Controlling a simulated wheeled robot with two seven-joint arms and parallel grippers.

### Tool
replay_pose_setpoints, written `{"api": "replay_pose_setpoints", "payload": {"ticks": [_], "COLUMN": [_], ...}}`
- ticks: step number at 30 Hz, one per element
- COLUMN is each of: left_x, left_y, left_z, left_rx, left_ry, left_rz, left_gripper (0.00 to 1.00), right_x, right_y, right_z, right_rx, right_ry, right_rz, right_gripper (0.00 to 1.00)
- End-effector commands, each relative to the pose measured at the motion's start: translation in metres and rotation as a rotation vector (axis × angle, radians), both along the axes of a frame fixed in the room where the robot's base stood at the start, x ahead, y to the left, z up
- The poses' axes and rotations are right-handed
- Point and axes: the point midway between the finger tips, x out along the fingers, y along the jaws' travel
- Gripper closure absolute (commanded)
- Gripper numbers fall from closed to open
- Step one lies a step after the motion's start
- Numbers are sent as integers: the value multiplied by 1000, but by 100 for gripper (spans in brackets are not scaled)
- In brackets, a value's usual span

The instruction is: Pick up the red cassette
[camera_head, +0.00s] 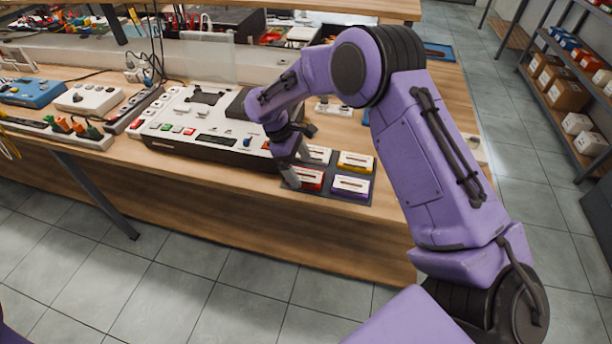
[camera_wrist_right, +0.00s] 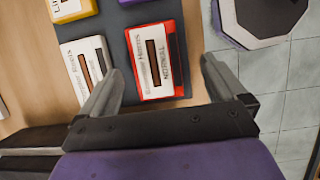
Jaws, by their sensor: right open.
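The red cassette (camera_head: 310,181) lies on a dark mat (camera_head: 378,172) near the front edge of the wooden table. In the right wrist view the red cassette (camera_wrist_right: 154,62) shows its white label and dark window. My right gripper (camera_head: 298,168) is at the mat's left side, close to the red cassette. In the right wrist view its fingers (camera_wrist_right: 160,82) are spread, with the near end of the red cassette in line with the gap between them. Nothing is held. My left gripper is not in view.
A purple cassette (camera_head: 350,186), a yellow cassette (camera_head: 356,162) and a pale cassette (camera_head: 319,155) share the mat. A large white device (camera_head: 205,125) stands to the left. Shelves with boxes (camera_head: 566,94) are at the right. The floor in front is clear.

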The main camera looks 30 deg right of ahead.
Motion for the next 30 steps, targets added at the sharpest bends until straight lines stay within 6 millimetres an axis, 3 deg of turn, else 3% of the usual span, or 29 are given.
{"api": "replay_pose_setpoints", "payload": {"ticks": [5,12,17,18,30], "left_x": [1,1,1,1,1], "left_y": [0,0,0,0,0], "left_z": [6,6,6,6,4], "left_rx": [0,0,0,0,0], "left_ry": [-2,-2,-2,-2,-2], "left_rz": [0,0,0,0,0], "left_gripper": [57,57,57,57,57], "right_x": [-6,-7,-7,-7,-6], "right_y": [-7,-8,-7,-7,-7], "right_z": [-23,-26,-25,-25,-16], "right_rx": [0,-1,0,0,0], "right_ry": [1,1,0,0,-2], "right_rz": [0,0,0,0,-1], "right_gripper": [2,5,57,63,63]}}
